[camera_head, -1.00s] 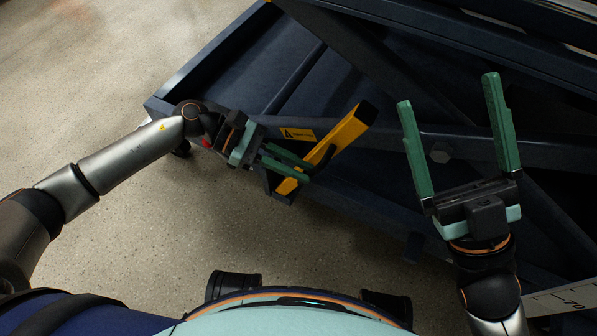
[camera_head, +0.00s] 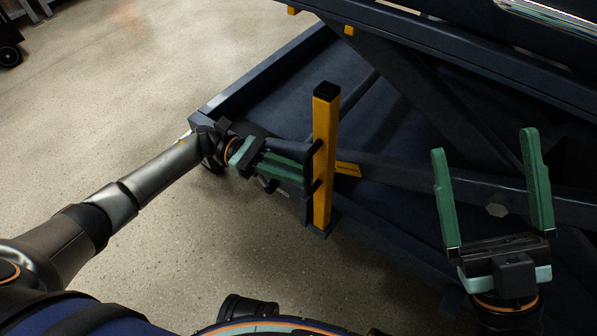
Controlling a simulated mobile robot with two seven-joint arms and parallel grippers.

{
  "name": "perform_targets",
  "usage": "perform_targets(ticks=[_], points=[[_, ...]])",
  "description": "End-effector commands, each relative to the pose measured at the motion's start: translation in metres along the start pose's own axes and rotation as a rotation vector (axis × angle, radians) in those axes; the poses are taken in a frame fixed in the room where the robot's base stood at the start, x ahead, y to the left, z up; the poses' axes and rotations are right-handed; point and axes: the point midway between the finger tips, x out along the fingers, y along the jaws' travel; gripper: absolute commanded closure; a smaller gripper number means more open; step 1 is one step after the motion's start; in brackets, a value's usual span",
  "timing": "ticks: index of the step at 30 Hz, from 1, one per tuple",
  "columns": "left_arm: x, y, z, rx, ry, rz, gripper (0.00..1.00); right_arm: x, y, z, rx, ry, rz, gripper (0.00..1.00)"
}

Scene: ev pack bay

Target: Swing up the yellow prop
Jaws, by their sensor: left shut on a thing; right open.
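The yellow prop (camera_head: 324,150) is a square bar with a black top end, standing close to upright in the picture at the near side of the dark blue lift frame. Its lower end sits at a dark bracket (camera_head: 319,231). My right gripper (camera_head: 492,190) is open and empty to the right of the prop, fingers pointing up the picture.
The dark blue lift frame (camera_head: 265,83) fills the upper right, with a slanting beam (camera_head: 400,75) and a lower bar with a bolt (camera_head: 496,210) near my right gripper. A yellow label (camera_head: 348,169) shows behind the prop.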

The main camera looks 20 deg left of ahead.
Motion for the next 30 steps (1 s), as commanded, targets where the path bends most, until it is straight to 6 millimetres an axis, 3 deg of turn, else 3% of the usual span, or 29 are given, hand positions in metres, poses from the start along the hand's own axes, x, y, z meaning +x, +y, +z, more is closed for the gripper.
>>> perform_targets(ticks=[12, 13, 20, 30], points=[[-0.0058, 0.0018, 0.0003, -0.003, -0.004, 0.011, 1.00, -0.0002, 0.0004, 0.0002, -0.001, -0.001, 0.000, 0.07], [-0.0060, 0.0019, 0.0003, -0.003, -0.004, 0.011, 0.79, -0.0002, 0.0004, 0.0002, -0.001, -0.001, 0.000, 0.07], [-0.0041, 0.0012, 0.0000, -0.003, -0.004, 0.007, 0.54, -0.0003, 0.0006, 0.0003, -0.002, -0.001, 0.000, 0.07], [-0.0076, 0.0012, -0.0004, -0.003, -0.003, 0.006, 0.53, -0.0002, 0.0005, 0.0001, -0.003, -0.001, -0.002, 0.07]])
